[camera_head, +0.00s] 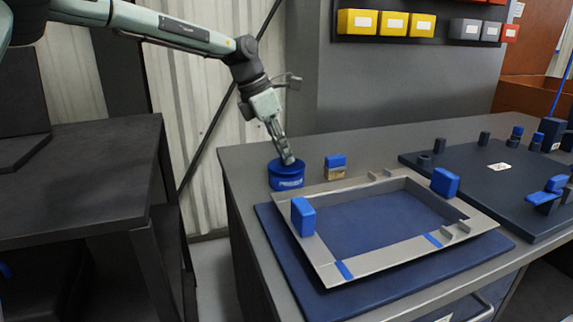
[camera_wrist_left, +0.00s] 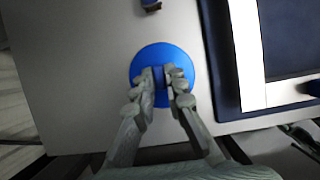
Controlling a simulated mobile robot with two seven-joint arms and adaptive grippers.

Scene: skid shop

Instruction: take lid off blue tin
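The blue tin (camera_head: 287,182) stands upright on the grey bench near its back left corner, with a pale label on its front. Its round blue lid (camera_wrist_left: 183,57) sits on top and is seen from above in the left wrist view. My left gripper (camera_head: 288,159) points down onto the lid from above. In the left wrist view its fingertips (camera_wrist_left: 160,76) close in on both sides of a small dark blue knob at the lid's middle and appear to touch it. The fingers hide part of the lid. My right gripper is not in view.
A grey metal frame (camera_head: 380,265) with blue blocks lies on a blue mat right of the tin. A small blue-topped block (camera_head: 335,168) stands close by. A dark board (camera_head: 490,180) with several pegs is farther right. A dark table (camera_head: 80,170) stands left, across a gap.

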